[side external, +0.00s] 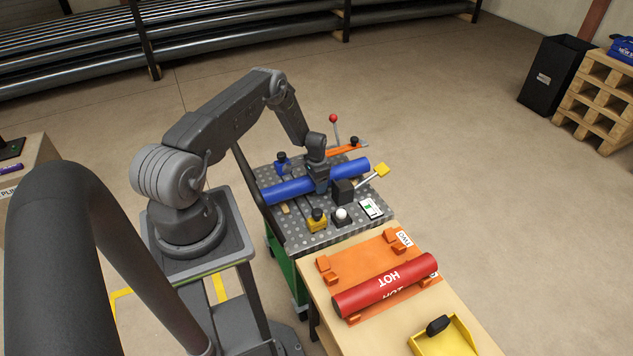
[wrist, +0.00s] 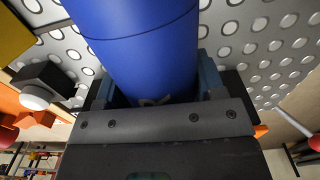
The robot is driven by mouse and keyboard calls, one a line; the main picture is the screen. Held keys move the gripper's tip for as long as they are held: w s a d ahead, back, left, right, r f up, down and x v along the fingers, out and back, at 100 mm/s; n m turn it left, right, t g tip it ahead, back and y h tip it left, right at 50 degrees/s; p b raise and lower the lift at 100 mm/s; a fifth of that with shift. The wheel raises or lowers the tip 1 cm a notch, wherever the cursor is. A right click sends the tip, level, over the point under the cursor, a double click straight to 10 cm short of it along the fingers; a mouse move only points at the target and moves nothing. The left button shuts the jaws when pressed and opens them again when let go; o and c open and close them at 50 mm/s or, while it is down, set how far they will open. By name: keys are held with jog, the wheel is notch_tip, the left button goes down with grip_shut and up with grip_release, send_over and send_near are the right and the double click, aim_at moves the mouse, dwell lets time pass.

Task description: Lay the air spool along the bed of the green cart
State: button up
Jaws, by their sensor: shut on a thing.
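The blue spool (side external: 290,189), which I take for the air spool, lies level across the perforated metal top. My gripper (side external: 320,184) points down and is shut around its middle. In the wrist view the blue spool (wrist: 140,40) runs between the jaws (wrist: 155,92), with a partly hidden pale mark near the palm. I cannot tell whether the spool touches the top or supports beneath it. A green body (side external: 285,264) shows under the perforated top (side external: 304,238); this looks like the green cart. Its bed cannot be told apart from the top.
Around the spool stand a blue clamp (side external: 282,163), a yellow block (side external: 317,220), a white-domed button (side external: 342,216), a dark block (side external: 343,191) and a red-knobbed lever (side external: 334,119). A red HOT spool (side external: 385,285) lies on an orange board (side external: 345,262) on the wooden table in front.

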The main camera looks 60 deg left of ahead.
jog(key=shift+a+f, duration=0.1)
jog(key=shift+f, duration=0.1)
dwell(0.4)
jog(key=o, duration=1.4)
jog(key=shift+c, duration=0.2)
jog(key=shift+s+f, duration=0.1)
jog(key=shift+f, duration=0.05)
jog(key=shift+r, duration=3.85)
